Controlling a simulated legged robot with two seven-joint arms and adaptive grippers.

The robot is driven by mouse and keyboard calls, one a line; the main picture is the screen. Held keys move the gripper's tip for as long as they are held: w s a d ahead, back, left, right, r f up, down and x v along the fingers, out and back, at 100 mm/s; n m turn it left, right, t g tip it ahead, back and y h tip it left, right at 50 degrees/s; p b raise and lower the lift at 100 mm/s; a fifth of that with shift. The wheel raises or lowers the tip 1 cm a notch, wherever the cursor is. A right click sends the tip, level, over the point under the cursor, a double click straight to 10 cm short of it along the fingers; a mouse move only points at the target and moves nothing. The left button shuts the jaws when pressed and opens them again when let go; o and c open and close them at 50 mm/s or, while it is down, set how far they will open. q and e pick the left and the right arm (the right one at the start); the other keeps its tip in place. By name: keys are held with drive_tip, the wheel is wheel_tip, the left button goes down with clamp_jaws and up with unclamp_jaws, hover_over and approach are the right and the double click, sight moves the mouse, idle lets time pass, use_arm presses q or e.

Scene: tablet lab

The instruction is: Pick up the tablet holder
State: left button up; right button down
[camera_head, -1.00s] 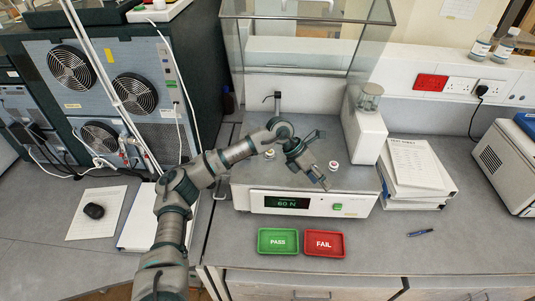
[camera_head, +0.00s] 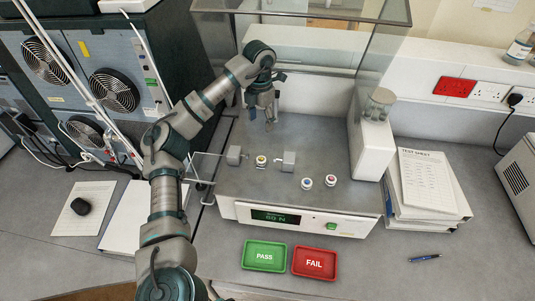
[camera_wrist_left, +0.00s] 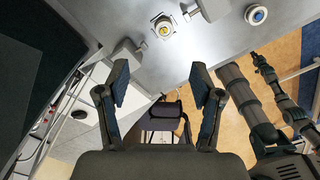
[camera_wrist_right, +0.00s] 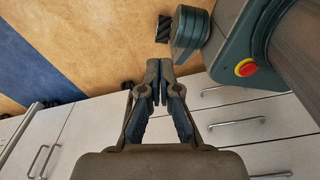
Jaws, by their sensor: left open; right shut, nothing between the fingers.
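Several small round white holders with coloured tops stand on the tester's grey top. I cannot tell which is the tablet holder meant. My left gripper (camera_head: 268,117) is open and empty, behind the yellow-topped holder. In the left wrist view its fingers (camera_wrist_left: 162,82) are spread, with the yellow-topped holder (camera_wrist_left: 164,27) beyond them and apart. My right gripper (camera_wrist_right: 160,68) is shut and empty; it is out of the head view.
The grey blocks (camera_head: 236,155) (camera_head: 287,161) flank the yellow-topped holder. A glass hood (camera_head: 300,45) stands at the back. A white column (camera_head: 372,145) rises at right. Green PASS (camera_head: 264,256) and red FAIL (camera_head: 314,263) trays lie in front. Papers (camera_head: 428,190) are stacked right.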

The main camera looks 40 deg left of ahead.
use_arm(q)
drive_tip(key=b, duration=0.2)
hover_over(261, 158)
wheel_tip(261, 158, down, 6)
drive_tip(key=r, duration=0.1)
drive_tip(key=f, duration=0.2)
drive_tip(key=d+f, duration=0.1)
drive_tip(key=shift+s+f, duration=0.1)
drive_tip(key=shift+f, duration=0.25)
drive_tip(key=f, duration=0.1)
drive_tip(key=a+f+p, duration=0.1)
drive_tip(key=f, duration=0.1)
drive_tip(key=shift+f, duration=0.25)
wheel_tip(261, 158, down, 4)
drive_tip(key=shift+a+r+p, duration=0.15)
drive_tip(key=shift+r+p, duration=0.05)
drive_tip(key=shift+p, duration=0.35)
drive_tip(key=shift+f, duration=0.2)
drive_tip(key=shift+d, duration=0.35)
drive_tip(key=shift+c, duration=1.1)
drive_tip(key=c, duration=0.8)
drive_tip(key=shift+a, duration=0.2)
drive_tip(key=shift+c, duration=0.5)
use_arm(e)
drive_tip(key=shift+s+d+f, duration=0.15)
drive_tip(key=shift+s+d, duration=0.3)
drive_tip(key=shift+s, duration=0.35)
drive_tip(key=shift+s+d+f, duration=0.1)
drive_tip(key=shift+s+d, duration=0.35)
drive_tip(key=shift+s, duration=0.3)
